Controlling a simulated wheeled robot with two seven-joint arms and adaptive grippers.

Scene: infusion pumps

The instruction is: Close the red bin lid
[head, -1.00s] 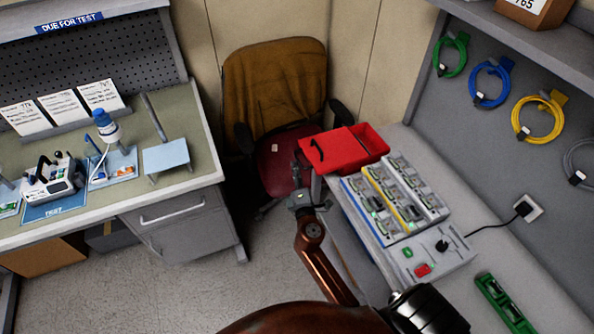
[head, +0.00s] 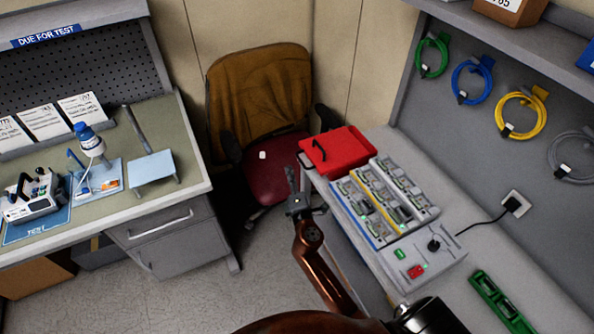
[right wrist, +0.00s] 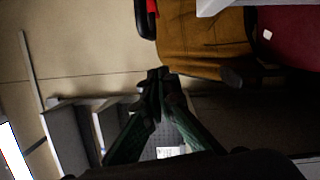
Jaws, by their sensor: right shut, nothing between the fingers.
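The red bin (head: 362,140) stands at the far left end of the right-hand bench. Its red lid (head: 340,155), with a dark handle, lies over the top, and no open inside shows. Whether it is fully seated I cannot tell. My right gripper (head: 290,174) is shut and empty, to the left of the bin and a little below it in the picture, apart from the lid. The shut fingers also show in the right wrist view (right wrist: 158,82), with a small bit of red at the top edge. My left gripper is out of view.
A chair (head: 262,90) with a brown cover stands behind my right gripper. A grey pump rack (head: 385,200) and a switch box (head: 425,258) sit beside the bin. The left desk (head: 190,150) holds a pump (head: 35,198) and a bottle. Floor between is clear.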

